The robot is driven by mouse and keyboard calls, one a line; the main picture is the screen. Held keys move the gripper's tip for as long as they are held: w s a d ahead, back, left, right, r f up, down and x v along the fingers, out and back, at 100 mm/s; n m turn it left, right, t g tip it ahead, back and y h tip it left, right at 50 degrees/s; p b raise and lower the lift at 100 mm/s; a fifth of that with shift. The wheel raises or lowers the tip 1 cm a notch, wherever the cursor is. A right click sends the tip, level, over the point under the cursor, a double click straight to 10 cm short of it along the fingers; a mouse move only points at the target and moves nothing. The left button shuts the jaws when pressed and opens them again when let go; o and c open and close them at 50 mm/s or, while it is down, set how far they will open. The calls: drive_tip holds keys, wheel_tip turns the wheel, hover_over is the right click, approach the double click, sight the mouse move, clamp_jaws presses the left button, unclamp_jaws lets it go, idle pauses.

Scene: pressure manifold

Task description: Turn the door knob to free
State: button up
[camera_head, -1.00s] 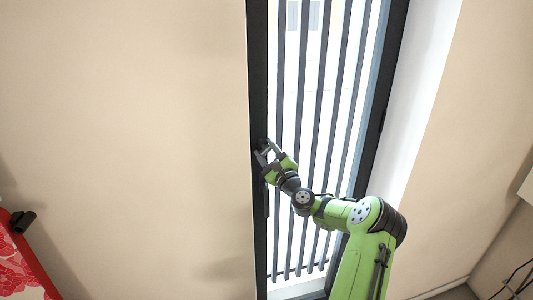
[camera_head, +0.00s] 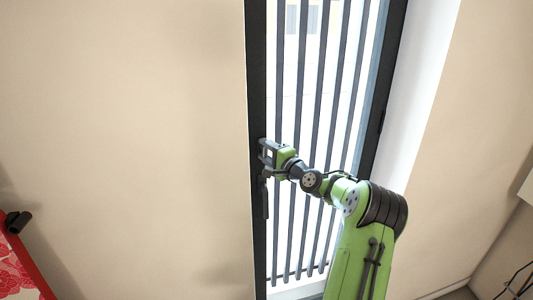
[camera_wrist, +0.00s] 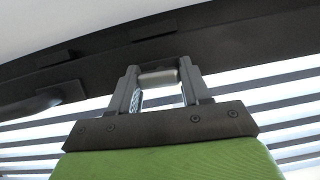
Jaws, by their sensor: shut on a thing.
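The door knob (camera_wrist: 158,77) is a small grey piece on the dark door frame, seen in the wrist view between my two fingers. My gripper (camera_wrist: 157,80) is shut on it, with one finger on each side. In the head view my gripper (camera_head: 263,152) reaches the left stile of the door (camera_head: 257,90) from the right. There the knob is mostly hidden by my fingers. How far the knob is turned cannot be told.
A long dark handle (camera_head: 266,203) hangs on the stile below my gripper; it also shows in the wrist view (camera_wrist: 50,98). Vertical bars fill the door to the right. Beige wall (camera_head: 120,130) lies left, with a red patterned object (camera_head: 22,265) at lower left.

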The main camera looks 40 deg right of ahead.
drive_tip(key=shift+n, duration=0.4)
drive_tip(key=o, duration=1)
drive_tip(key=shift+c, duration=0.2)
drive_tip(key=s+a+b, duration=0.1)
drive_tip(key=s+b, duration=0.1)
drive_tip(key=s, duration=1.3)
drive_tip(key=shift+s, duration=0.35)
